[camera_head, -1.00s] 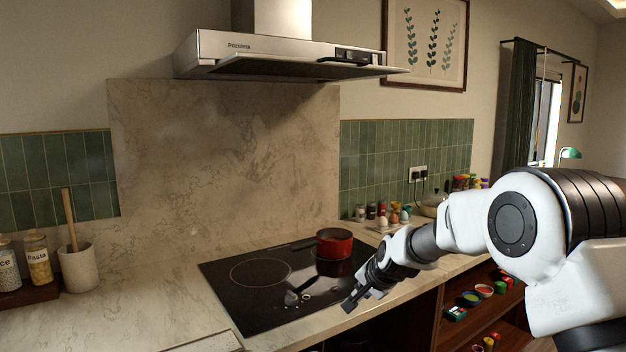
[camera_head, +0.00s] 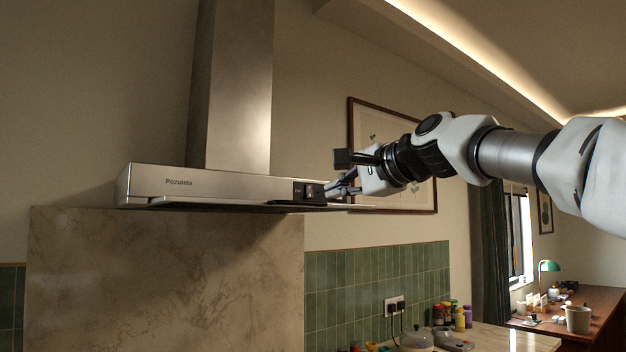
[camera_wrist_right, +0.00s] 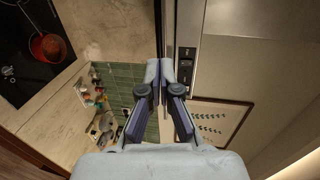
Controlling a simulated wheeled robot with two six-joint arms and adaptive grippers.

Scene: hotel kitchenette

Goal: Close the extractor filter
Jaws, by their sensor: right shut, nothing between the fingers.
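The steel extractor hood (camera_head: 225,184) hangs on the wall with a dark control panel (camera_head: 309,191) near its right front corner. Its thin extractor filter (camera_head: 235,208) shows as a narrow edge along the underside, reaching out to the right. How far it sticks out is hard to tell from this low angle. My right gripper (camera_head: 336,190) is shut and empty at the hood's right front corner, close to the control panel. In the right wrist view its fingertips (camera_wrist_right: 160,68) are together beside the hood's lower edge; contact cannot be told. My left gripper is not in view.
A framed picture (camera_head: 366,116) hangs on the wall behind my right arm. A marble splashback (camera_head: 165,280) and green tiles (camera_head: 345,277) are below. The wrist view shows a red pot (camera_wrist_right: 47,46) on the black hob (camera_wrist_right: 22,75). Space left of the hood front is clear.

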